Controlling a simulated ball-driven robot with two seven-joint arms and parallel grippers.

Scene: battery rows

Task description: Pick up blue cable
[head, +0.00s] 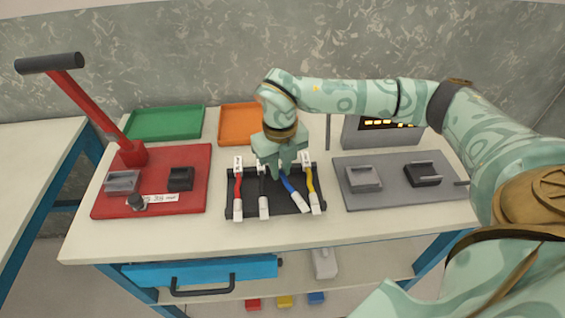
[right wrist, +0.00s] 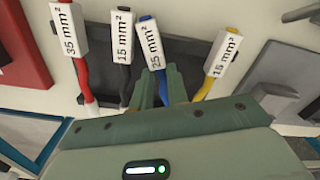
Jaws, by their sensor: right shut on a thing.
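The blue cable (head: 291,186) lies on the black mat (head: 275,214) between the black cable (head: 263,188) and the yellow cable (head: 310,182). It slants, its lower white end toward the yellow cable. In the right wrist view the blue cable (right wrist: 176,92) carries a white label reading 25 mm². My right gripper (head: 279,173) reaches down from above at the blue cable's upper part. In the right wrist view its fingers (right wrist: 163,87) are shut on the blue cable. The cable's upper end is hidden by the gripper in the head view. My left gripper is not in view.
A red cable (head: 238,188) lies at the mat's left. A red plate (head: 165,208) with a lever press stands left, and a grey plate (head: 390,195) with two blocks right. Green (head: 165,124) and orange (head: 236,126) trays stand behind. The table's front strip is clear.

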